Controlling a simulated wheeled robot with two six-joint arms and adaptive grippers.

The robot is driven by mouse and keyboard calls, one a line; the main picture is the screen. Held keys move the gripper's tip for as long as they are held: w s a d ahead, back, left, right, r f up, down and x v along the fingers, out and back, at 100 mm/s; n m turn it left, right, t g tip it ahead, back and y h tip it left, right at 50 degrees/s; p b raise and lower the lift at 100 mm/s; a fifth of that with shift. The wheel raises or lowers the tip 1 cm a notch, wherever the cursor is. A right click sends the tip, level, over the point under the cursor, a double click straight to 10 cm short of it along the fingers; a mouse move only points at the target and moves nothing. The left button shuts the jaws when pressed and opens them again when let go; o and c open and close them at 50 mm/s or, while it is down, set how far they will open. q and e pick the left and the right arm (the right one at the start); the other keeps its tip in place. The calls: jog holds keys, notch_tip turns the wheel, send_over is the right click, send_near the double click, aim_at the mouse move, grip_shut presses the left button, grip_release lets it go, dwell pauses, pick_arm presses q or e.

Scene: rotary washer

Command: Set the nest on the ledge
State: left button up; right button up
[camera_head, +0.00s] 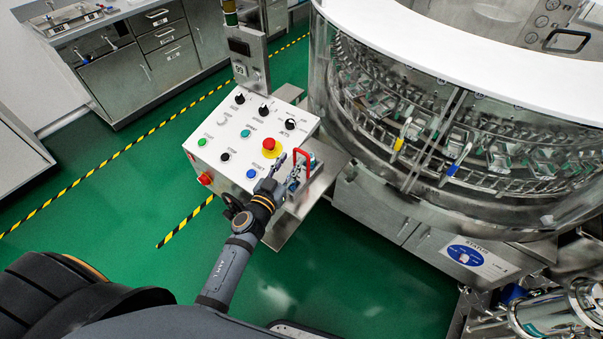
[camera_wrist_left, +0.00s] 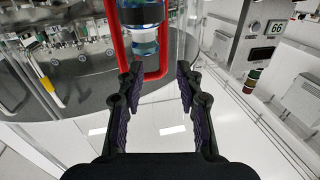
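A red upright loop (camera_head: 303,158), which looks like the nest's handle, stands by the right side of the control box. In the left wrist view the red loop (camera_wrist_left: 122,40) frames banded blue, white and green round parts (camera_wrist_left: 143,38). My left gripper (camera_head: 292,166) is right at the loop; in the wrist view its two fingers (camera_wrist_left: 158,85) are spread apart, with the loop's lower end between or just beyond the tips. I cannot tell whether they touch. A bare metal shelf (camera_head: 325,181), possibly the ledge, juts out beside the control box. My right gripper is not in view.
The control box (camera_head: 232,150) with knobs and a red emergency button (camera_head: 271,146) is close to the left of my gripper. The glass-walled rotary washer (camera_head: 400,130) stands to the right. Green floor (camera_head: 340,285) is open in front.

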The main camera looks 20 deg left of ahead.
aim_at(294, 154)
pick_arm(q)
jog(key=w, duration=0.5)
jog(key=shift+w+d+f, duration=0.15)
jog(key=shift+d+f, duration=0.05)
jog(key=shift+r, duration=0.1)
grip_shut()
